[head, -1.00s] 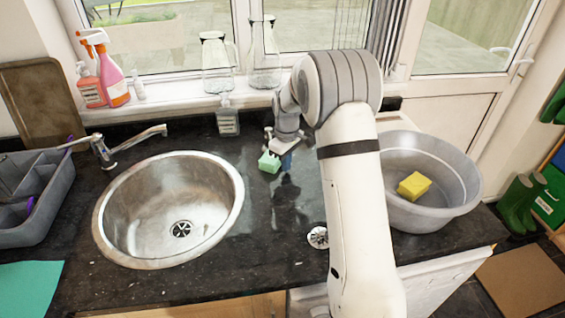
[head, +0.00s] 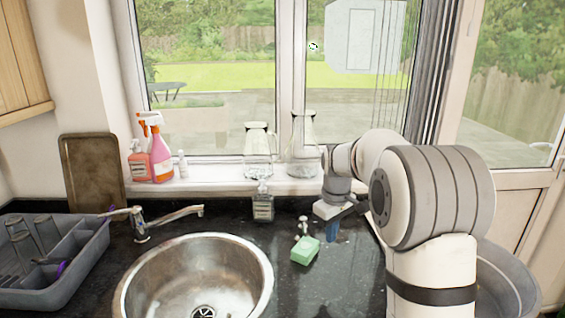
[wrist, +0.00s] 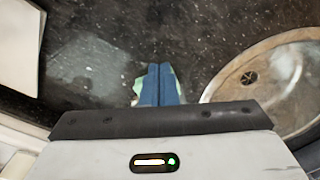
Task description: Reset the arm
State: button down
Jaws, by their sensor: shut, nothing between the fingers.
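My gripper (head: 332,232) hangs pointing down over the dark granite worktop, to the right of the sink. Its blue fingers (wrist: 160,84) are closed together with nothing between them. A green block (head: 305,251), sponge-like, lies on the worktop just left of the gripper in the head view. In the wrist view parts of the green block (wrist: 140,86) show behind the fingers, which hide its middle. The fingers look apart from it, but the exact gap is hard to tell.
The steel sink (head: 195,285) is at left, with a tap (head: 155,219) and grey dish rack (head: 50,262). Glass jugs (head: 258,150) and spray bottles (head: 152,152) stand on the sill. A soap bottle (head: 263,203) stands behind the sink. A grey basin (head: 510,285) is partly hidden by my arm.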

jog(key=s+r+m+t, duration=0.1)
jog(key=s+m, duration=0.6)
jog(key=s, duration=2.2)
jog(key=shift+s+a+r+t, duration=0.15)
jog(key=shift+s+r+t, duration=0.15)
jog(key=shift+t, duration=0.5)
